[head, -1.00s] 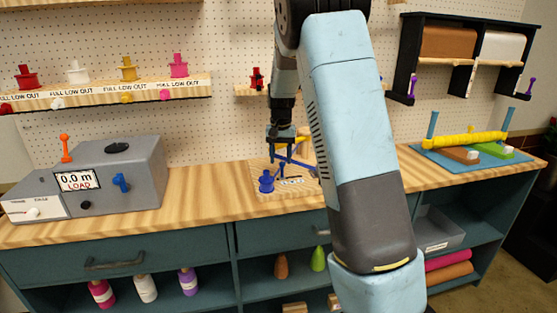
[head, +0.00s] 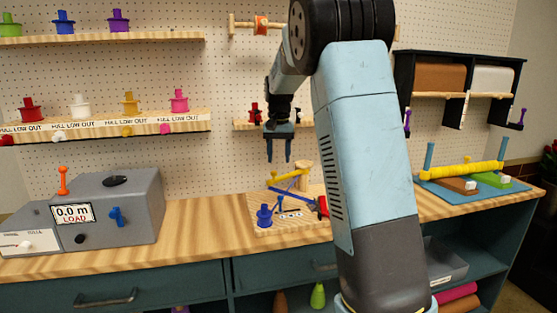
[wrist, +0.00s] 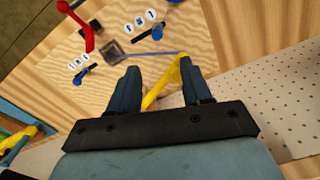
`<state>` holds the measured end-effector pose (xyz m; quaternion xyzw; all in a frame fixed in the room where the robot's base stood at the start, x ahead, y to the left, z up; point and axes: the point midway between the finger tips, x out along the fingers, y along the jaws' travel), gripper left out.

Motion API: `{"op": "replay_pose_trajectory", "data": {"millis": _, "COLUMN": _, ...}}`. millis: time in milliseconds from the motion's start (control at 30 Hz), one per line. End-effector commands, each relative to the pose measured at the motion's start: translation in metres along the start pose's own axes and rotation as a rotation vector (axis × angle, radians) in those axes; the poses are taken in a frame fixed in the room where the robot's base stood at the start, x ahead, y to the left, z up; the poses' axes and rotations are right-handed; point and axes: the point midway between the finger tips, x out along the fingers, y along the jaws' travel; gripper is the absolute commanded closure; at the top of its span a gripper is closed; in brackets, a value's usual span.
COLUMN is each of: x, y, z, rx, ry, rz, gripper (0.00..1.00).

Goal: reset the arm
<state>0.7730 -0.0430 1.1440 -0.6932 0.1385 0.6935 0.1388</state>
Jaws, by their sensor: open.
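My gripper (head: 279,150) hangs open, with its fingers pointing down, above the wooden board on the workbench (head: 190,236). The wrist view also shows my gripper (wrist: 160,88) with its two fingers apart. A yellow bar shows between and beyond the fingers there, and I see no contact with it. My blue-grey arm stands in front of the middle of the bench in the head view and hides part of it.
The board carries a blue spool-like piece (head: 264,215), a yellow bar (head: 285,175) and a red part (head: 323,206). A grey machine reading 0.0 m (head: 120,210) stands at left. A blue mat (head: 465,193) lies at right. Shelves with coloured pieces line the pegboard.

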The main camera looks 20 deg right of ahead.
Motion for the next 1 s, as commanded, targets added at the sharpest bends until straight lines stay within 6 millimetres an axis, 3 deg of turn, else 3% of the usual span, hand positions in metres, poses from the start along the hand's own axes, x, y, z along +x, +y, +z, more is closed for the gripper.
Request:
{"op": "replay_pose_trajectory", "data": {"millis": 333, "x": -0.001, "y": 0.000, "z": 0.001, "rx": -0.001, "ry": 0.001, "rz": -0.002, "gripper": 0.51}}
{"op": "replay_pose_trajectory", "data": {"millis": 467, "x": -0.009, "y": 0.005, "z": 0.013, "rx": -0.010, "ry": 0.012, "rz": -0.015, "gripper": 0.51}}
{"op": "replay_pose_trajectory", "data": {"millis": 1000, "x": -0.066, "y": 0.046, "z": 0.142, "rx": -0.139, "ry": 0.157, "rz": -0.113, "gripper": 0.51}}
